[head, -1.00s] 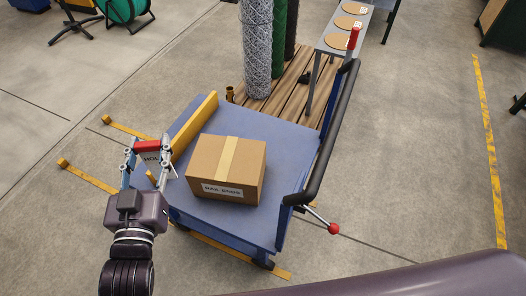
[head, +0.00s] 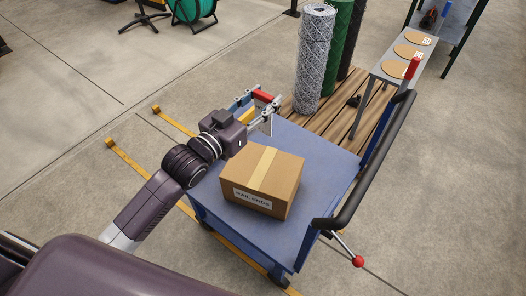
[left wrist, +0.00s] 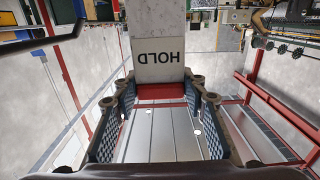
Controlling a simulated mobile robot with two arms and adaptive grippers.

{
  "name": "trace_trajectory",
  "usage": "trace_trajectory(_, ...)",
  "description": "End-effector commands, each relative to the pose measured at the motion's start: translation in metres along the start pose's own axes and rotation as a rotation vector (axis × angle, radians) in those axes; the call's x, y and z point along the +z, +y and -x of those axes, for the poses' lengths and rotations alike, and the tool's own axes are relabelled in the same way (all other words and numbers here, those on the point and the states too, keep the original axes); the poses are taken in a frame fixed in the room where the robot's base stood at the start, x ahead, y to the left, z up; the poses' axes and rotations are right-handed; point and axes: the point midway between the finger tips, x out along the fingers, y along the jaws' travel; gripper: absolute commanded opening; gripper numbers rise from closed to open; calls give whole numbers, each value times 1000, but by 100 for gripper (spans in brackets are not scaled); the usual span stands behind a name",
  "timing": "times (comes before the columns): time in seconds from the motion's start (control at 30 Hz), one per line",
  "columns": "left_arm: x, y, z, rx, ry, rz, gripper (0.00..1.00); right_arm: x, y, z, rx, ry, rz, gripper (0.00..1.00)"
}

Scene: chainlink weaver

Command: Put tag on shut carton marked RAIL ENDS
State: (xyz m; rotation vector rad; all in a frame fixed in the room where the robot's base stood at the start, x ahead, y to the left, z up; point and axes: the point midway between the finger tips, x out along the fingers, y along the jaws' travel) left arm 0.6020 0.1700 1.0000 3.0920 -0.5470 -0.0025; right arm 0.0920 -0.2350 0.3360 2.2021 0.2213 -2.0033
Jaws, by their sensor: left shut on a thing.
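The shut carton (head: 240,180) stands on the blue cart (head: 320,180), a pale tape strip along its top and a white RAIL ENDS label on its near side. My left gripper (head: 265,99) is beyond the carton's far left corner, apart from it. It is shut on the red end of a white tag (head: 267,123). In the left wrist view the tag (left wrist: 158,52) reads HOLD upside down, with its red end (left wrist: 160,92) between the fingers of the left gripper (left wrist: 155,98). My right gripper is not in view.
A narrow bench (head: 396,68) holds round discs.

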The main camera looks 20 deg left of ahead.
Motion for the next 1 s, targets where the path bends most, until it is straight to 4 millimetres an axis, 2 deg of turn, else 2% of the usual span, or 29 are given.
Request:
trace_trajectory(0.03,18,0,0,-1,-7,3,19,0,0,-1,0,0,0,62)
trace_trajectory(0.1,37,0,0,-2,-7,2,19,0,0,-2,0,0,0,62)
trace_trajectory(0.3,90,0,0,-1,-5,1,19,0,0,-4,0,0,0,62)
trace_trajectory(0.4,110,0,0,-1,-3,1,19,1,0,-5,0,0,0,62)
trace_trajectory(0.67,134,0,0,0,-1,0,19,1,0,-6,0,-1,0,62)
trace_trajectory(0.87,161,0,0,-1,-1,0,19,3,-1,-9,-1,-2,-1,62)
trace_trajectory(1.0,165,0,0,0,2,-1,19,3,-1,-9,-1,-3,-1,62)
